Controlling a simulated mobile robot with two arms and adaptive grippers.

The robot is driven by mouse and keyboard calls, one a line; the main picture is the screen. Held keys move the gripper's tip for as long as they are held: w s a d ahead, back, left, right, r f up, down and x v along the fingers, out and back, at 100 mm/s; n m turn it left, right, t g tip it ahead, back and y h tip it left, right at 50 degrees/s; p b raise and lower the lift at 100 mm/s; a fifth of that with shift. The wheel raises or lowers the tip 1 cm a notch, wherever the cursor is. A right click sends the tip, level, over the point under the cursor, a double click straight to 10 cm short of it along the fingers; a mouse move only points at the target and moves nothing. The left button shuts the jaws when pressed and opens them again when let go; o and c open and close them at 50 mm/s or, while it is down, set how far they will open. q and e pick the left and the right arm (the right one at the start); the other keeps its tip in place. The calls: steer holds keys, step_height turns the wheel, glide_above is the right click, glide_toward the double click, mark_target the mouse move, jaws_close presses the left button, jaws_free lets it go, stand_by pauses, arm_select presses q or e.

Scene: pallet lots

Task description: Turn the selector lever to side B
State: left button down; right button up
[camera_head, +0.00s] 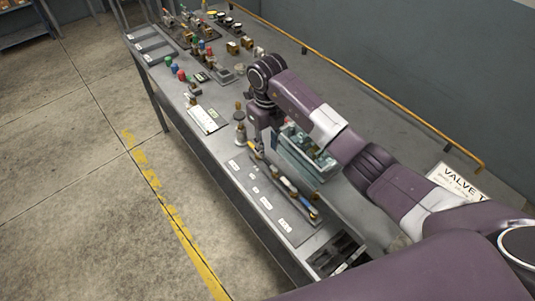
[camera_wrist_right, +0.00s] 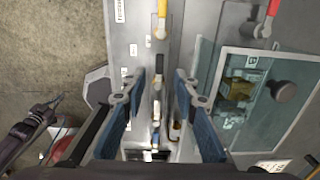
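I cannot tell which handle is the selector lever. A grey panel (camera_head: 270,196) carries a row of small handles with white labels beside them. A red handle (camera_wrist_right: 270,17) is at the upper right. My right gripper (camera_wrist_right: 158,88) is open, its blue-padded fingers apart above the handle row, with nothing visibly held. In the head view my arm partly covers this area. A dark, small arm end at the wrist view's lower left may be my left gripper (camera_wrist_right: 48,108).
A clear-covered box (camera_head: 308,151) with brass-coloured parts stands right beside the handle row; it also shows in the right wrist view (camera_wrist_right: 285,127). Coloured knobs (camera_head: 175,67) and small fittings fill the bench's far end. Open floor (camera_head: 70,170) lies left of the bench.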

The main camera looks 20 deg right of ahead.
mark_target(267, 161)
steer(key=shift+f+p, duration=0.65)
steer(key=shift+f, duration=2.1)
jaws_close()
